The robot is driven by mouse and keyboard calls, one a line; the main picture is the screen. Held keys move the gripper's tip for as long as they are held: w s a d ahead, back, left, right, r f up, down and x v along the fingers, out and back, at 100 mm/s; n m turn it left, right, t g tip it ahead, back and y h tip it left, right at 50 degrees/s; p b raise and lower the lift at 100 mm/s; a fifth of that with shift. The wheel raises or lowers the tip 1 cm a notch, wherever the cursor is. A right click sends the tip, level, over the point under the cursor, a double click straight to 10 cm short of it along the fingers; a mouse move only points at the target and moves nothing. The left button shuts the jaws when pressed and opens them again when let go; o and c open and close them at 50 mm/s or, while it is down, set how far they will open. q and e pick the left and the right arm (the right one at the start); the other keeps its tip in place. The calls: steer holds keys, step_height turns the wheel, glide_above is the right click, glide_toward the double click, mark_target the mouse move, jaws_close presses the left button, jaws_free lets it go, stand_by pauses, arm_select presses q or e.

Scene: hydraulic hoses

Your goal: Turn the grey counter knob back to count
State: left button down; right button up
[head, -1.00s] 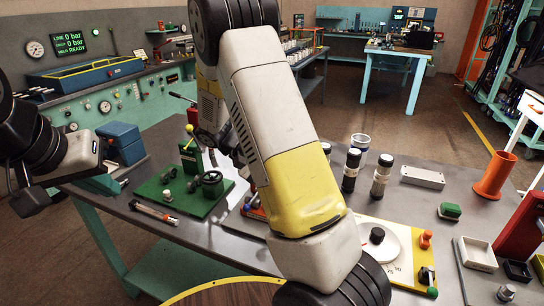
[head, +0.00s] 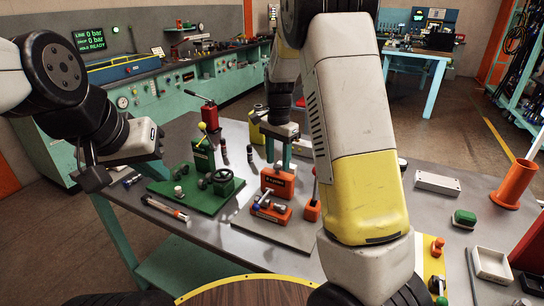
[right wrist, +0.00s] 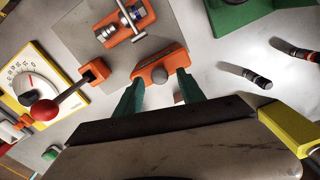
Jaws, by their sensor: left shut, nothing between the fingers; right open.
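An orange block (head: 278,182) with a small dark label stands on a grey plate on the table. In the right wrist view a round grey knob (right wrist: 159,75) shows on this orange block (right wrist: 165,62). My right gripper (head: 280,158) is open above the block. In the right wrist view its teal fingers (right wrist: 160,92) are on either side of the knob, apart from each other; whether they touch the block I cannot tell. My left gripper (head: 156,170) is shut and empty at the left, near the green base; its tips are partly hidden.
A green base (head: 196,195) with a handwheel stands left of the block. An orange clamp (head: 270,207) lies in front of it. A red-ball lever (right wrist: 45,110) and a yellow-edged dial (right wrist: 32,85) show in the right wrist view. My right forearm hides part of the table.

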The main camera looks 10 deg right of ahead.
steer(key=shift+f, duration=0.7)
jaws_close()
